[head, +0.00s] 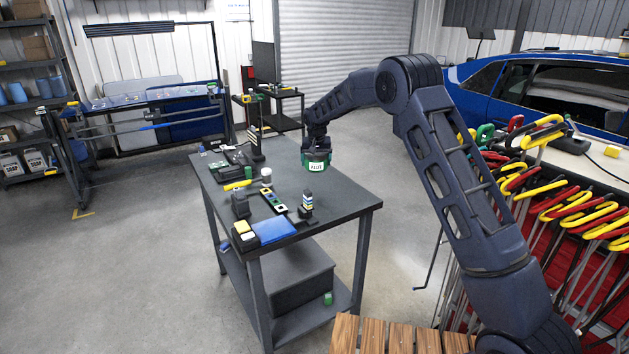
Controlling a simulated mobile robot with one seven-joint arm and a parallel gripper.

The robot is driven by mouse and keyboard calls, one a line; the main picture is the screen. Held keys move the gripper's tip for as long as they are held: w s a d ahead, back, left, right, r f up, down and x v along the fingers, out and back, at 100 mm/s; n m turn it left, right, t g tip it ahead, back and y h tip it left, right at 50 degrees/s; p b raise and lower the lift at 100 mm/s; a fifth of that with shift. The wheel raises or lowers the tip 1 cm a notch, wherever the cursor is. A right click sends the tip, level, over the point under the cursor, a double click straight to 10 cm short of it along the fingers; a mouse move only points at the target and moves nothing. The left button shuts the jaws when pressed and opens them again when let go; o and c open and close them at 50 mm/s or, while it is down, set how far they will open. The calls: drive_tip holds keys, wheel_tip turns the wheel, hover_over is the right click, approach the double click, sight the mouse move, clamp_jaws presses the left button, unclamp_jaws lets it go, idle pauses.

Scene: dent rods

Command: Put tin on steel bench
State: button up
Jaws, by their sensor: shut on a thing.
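A green tin (316,162) with a pale label hangs upright from my gripper (317,148). The gripper is shut on its upper part, and the fingertips are small and hard to make out. The tin shows against the far right part of a dark grey metal bench (345,200), which looks like the steel bench. I cannot tell whether the tin touches the top or is a little above it.
The bench's left and front hold a blue pad (273,229), a yellow-topped box (244,236), a dark block (240,204), a striped stack (307,204) and a pale can (266,177). The right part is bare. Hanging coloured-handled rods (570,212) crowd the right side.

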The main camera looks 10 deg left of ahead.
sight(316, 186)
wheel_tip(316, 186, down, 9)
idle(0.5)
drive_tip(key=shift+f, duration=0.2)
drive_tip(key=o, duration=1)
drive_tip(key=shift+r, duration=0.1)
